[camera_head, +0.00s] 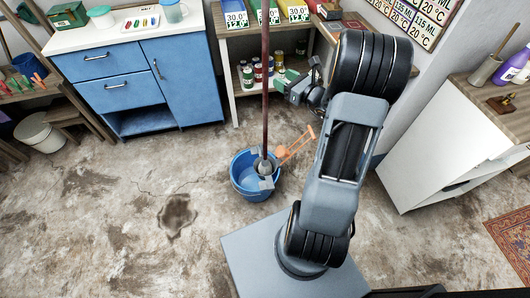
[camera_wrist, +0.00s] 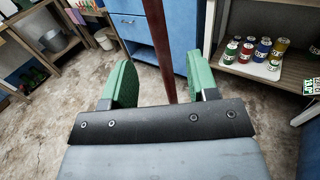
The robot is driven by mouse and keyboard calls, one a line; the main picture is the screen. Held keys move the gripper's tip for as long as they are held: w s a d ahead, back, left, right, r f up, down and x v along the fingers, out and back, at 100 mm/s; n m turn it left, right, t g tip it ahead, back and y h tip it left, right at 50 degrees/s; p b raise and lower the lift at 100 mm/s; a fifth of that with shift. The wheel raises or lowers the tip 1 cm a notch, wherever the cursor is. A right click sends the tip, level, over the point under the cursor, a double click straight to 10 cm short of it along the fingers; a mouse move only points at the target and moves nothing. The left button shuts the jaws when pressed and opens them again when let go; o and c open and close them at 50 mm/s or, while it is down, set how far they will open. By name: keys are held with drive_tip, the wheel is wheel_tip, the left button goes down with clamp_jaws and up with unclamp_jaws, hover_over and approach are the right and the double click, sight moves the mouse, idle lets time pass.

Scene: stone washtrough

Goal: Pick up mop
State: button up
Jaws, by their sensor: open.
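The mop stands nearly upright with its dark red handle (camera_head: 265,90) rising out of a blue bucket (camera_head: 240,184) on the floor. Its grey head (camera_head: 265,168) is partly inside the bucket. My gripper (camera_head: 281,77) is to the right of the handle at mid-height, with its green fingers pointing left towards it. In the wrist view, my gripper (camera_wrist: 158,75) has its two green fingers spread apart. The handle (camera_wrist: 160,45) shows in the gap between them without visible contact. Whether it is between the fingertips or beyond them, I cannot tell.
An orange frame-like part (camera_head: 298,144) sticks out at the bucket's right. A blue cabinet (camera_head: 185,75) stands behind left, and a wooden shelf (camera_head: 235,100) with cans behind. A white cabinet (camera_head: 420,160) stands right. The floor left of the bucket is clear.

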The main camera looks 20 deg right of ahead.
drive_tip(key=p+x, duration=0.1)
drive_tip(key=x, duration=0.9)
drive_tip(key=shift+w+a+r, duration=0.2)
drive_tip(key=shift+c, duration=0.4)
drive_tip(key=c, duration=0.9)
clamp_jaws()
drive_tip(key=shift+r, duration=0.2)
wheel_tip(320, 180, up, 23)
drive_tip(key=p, duration=0.9)
drive_tip(key=shift+f, duration=0.15)
